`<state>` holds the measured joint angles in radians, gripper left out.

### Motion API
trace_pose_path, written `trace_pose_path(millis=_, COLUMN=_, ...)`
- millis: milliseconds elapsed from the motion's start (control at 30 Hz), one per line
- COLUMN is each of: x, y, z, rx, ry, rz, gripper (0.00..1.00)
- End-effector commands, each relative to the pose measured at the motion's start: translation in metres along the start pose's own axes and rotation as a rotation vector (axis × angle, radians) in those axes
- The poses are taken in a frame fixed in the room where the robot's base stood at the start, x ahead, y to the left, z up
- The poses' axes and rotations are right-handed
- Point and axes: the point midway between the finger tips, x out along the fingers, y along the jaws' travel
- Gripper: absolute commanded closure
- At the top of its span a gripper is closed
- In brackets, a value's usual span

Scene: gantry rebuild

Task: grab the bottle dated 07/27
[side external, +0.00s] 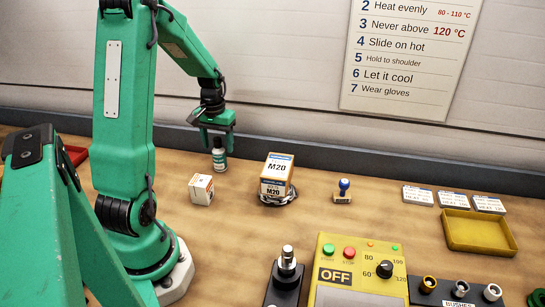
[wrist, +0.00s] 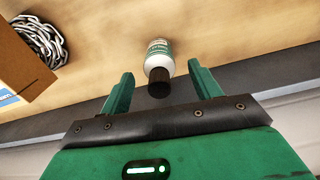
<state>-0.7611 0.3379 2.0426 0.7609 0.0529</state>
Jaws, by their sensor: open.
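A small white bottle with a green label and a dark cap stands upright on the bench in the side external view (side external: 219,156). It also shows in the wrist view (wrist: 160,62), with its cap toward me. The date on its label is too small to read. My gripper (side external: 217,135) is above the bottle, pointing down, with its fingers spread. In the wrist view my gripper (wrist: 157,82) has one green finger on each side of the bottle's cap end, with gaps on both sides. No other bottle is in view.
A small white box (side external: 201,189) stands left of the bottle. A larger M20 box (side external: 276,177) with a chain (wrist: 45,40) beside it stands to the right. Farther right are a blue-handled stamp (side external: 343,191), a yellow tray (side external: 479,232) and a yellow control box (side external: 335,275). The wall is close behind.

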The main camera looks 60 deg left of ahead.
Motion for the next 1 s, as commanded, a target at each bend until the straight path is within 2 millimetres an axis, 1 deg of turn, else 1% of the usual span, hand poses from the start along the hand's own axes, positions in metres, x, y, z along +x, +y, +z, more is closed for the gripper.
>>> trace_pose_path(millis=33, x=0.007, y=0.001, z=0.000, rx=0.001, ry=-0.003, rz=0.000, gripper=0.37)
trace_pose_path(millis=100, x=0.015, y=0.001, z=0.000, rx=0.000, ry=-0.003, rz=0.000, gripper=0.37)
trace_pose_path(millis=233, x=0.025, y=0.001, z=0.000, rx=0.000, ry=-0.002, rz=0.000, gripper=0.37)
trace_pose_path(millis=367, x=0.028, y=0.001, z=0.000, rx=0.000, ry=0.000, rz=0.000, gripper=0.37)
trace_pose_path(millis=767, x=0.027, y=0.000, z=0.000, rx=0.000, ry=0.000, rz=0.000, gripper=0.37)
trace_pose_path(millis=800, x=0.027, y=0.000, z=0.000, rx=0.000, ry=0.000, rz=0.000, gripper=0.39)
trace_pose_path(millis=967, x=0.027, y=0.001, z=0.000, rx=0.000, ry=0.000, rz=0.000, gripper=0.70)
trace_pose_path(millis=1000, x=0.027, y=0.001, z=0.000, rx=0.000, ry=0.000, rz=0.000, gripper=0.78)
